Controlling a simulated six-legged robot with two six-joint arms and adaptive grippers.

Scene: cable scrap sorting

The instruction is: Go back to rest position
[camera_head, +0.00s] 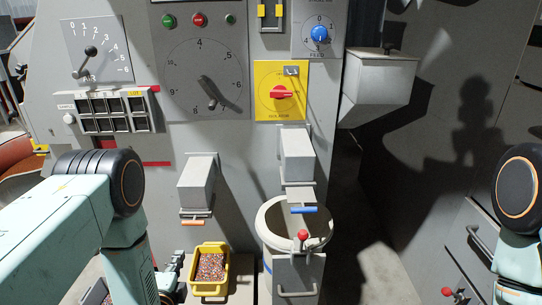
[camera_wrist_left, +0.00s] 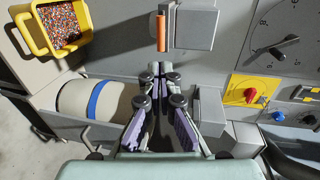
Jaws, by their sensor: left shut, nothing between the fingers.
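My left gripper (camera_head: 178,258) is low in the head view, beside the left side of a yellow bin (camera_head: 209,271) of mixed granules. In the left wrist view the gripper (camera_wrist_left: 160,68) has its fingers together with nothing between them. The yellow bin shows at the upper left there (camera_wrist_left: 60,27), apart from the fingers. My left arm fills the lower left of the head view. Part of my right arm shows at the right edge; its gripper is out of view.
A grey machine panel with dials stands ahead, with a yellow plate with a red switch (camera_head: 281,92). A grey chute with an orange-edged flap (camera_head: 196,184) hangs above the bin. A round white drum (camera_head: 268,222) stands right of it. Dark floor lies farther right.

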